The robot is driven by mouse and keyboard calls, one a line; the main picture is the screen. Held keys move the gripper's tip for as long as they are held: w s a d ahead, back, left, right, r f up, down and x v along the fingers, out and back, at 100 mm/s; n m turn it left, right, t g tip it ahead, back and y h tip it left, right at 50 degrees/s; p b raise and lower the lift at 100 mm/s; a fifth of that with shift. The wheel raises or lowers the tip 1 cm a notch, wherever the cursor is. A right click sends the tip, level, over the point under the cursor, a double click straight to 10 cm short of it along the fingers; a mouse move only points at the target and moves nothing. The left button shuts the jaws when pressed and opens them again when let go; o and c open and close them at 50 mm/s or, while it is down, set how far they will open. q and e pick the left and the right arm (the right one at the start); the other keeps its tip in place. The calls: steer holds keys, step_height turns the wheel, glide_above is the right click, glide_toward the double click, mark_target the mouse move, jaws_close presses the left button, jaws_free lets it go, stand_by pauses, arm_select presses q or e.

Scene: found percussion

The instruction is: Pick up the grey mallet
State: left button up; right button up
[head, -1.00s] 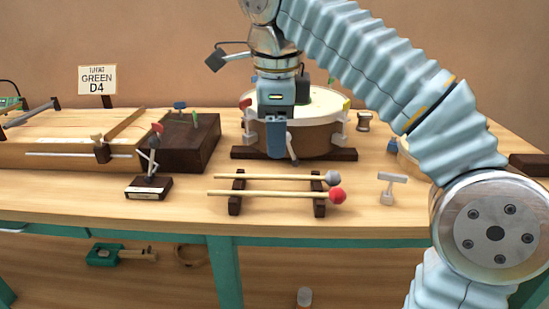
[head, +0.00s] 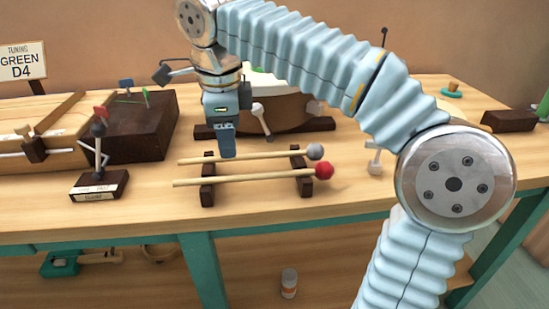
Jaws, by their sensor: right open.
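The grey mallet (head: 316,152) has a round grey head and a pale wooden stick. It lies across two dark wooden rests, with its head to the right. The red mallet (head: 324,171) lies parallel on the same rests, nearer the table's front edge. My right gripper (head: 228,155) points down just above and behind the grey mallet's stick, left of its middle. I see its fingers edge-on, so the gap between them does not show. It seems to hold nothing. Whether it touches the stick, I cannot tell. My left gripper is out of view.
A drum (head: 285,108) stands behind the mallets, partly hidden by my right arm. A small figure on a dark base (head: 99,186) and a dark block (head: 141,130) are to the left. A small pale stand (head: 374,160) is to the right. The table front is clear.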

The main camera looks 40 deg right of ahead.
mark_target(251, 157)
step_height(251, 157, down, 4)
steer(key=shift+w+b, duration=0.15)
steer(key=shift+b, duration=0.2)
jaws_close()
